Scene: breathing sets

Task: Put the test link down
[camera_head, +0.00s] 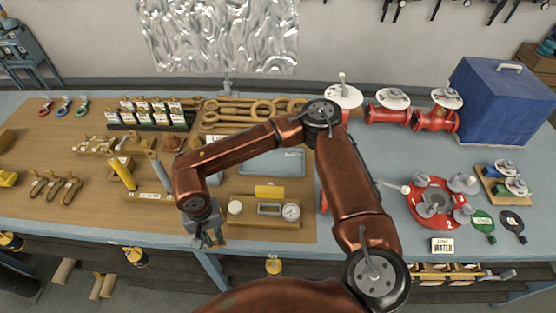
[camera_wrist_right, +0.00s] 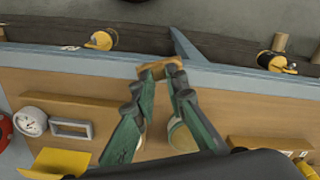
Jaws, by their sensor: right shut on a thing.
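My right gripper (camera_head: 210,242) hangs over the front edge of the workbench, just left of the gauge tray. In the right wrist view my right gripper (camera_wrist_right: 162,76) has its green fingers closed together at the tips on a small tan-brown piece, the test link (camera_wrist_right: 157,68). It lies crosswise between the tips, over the table's blue-grey front edge. I cannot tell whether it touches the table. In the head view the link is too small to make out. My left gripper is not in view.
The wooden gauge tray (camera_head: 262,217) holds a white disc (camera_head: 235,207), a framed window and a dial gauge (camera_head: 291,211). Bare board shows left of my gripper.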

